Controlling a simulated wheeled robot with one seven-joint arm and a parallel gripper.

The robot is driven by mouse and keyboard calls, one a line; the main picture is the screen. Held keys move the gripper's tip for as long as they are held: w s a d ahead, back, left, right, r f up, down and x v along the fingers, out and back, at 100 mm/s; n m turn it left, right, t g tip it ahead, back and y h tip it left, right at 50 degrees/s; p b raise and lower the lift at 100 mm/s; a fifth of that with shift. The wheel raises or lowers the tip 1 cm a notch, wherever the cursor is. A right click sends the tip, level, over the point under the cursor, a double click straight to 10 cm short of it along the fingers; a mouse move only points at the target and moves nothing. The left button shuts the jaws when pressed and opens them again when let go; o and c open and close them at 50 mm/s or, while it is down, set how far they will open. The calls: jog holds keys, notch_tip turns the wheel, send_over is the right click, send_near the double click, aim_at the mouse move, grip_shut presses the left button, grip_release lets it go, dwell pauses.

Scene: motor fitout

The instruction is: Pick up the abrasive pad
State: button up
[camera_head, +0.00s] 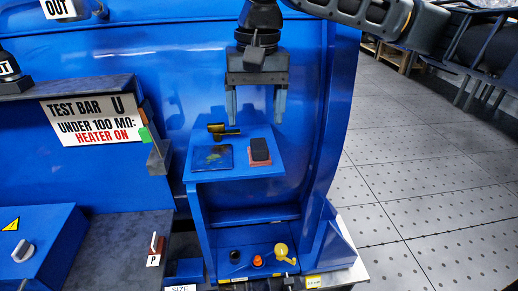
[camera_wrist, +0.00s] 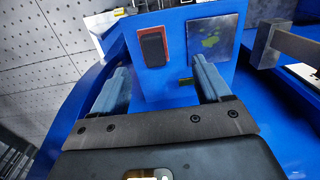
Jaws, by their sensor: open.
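The abrasive pad looks to be the reddish pad (camera_head: 260,163) with a black block on top, lying on the right part of a small blue shelf (camera_head: 240,172). In the wrist view the pad's red edge (camera_wrist: 137,47) shows around the black block, near the far edge of the shelf. My gripper (camera_head: 256,120) points down with its two grey-blue fingers apart and empty, above the back of the shelf. In the wrist view my gripper (camera_wrist: 160,75) has the pad beyond its fingertips, towards the left finger.
A dark square plate with a yellow-green stain (camera_head: 212,158) lies left of the pad. A yellow-and-black fitting (camera_head: 222,131) lies behind it. A blue wall stands behind the shelf, and a blue side panel (camera_head: 335,110) rises to the right. Small knobs (camera_head: 281,252) sit below.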

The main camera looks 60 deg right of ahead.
aim_at(259, 143)
jog(key=shift+s+d+f, duration=0.1)
jog(key=shift+s+d, duration=0.15)
jog(key=shift+d, duration=0.1)
jog(key=shift+f, duration=0.35)
jog(key=shift+w+f+p, duration=0.15)
jog(key=shift+f+p, duration=0.15)
jog(key=shift+f, duration=3.1)
jog(key=c, duration=1.1)
jog(key=shift+c, duration=0.2)
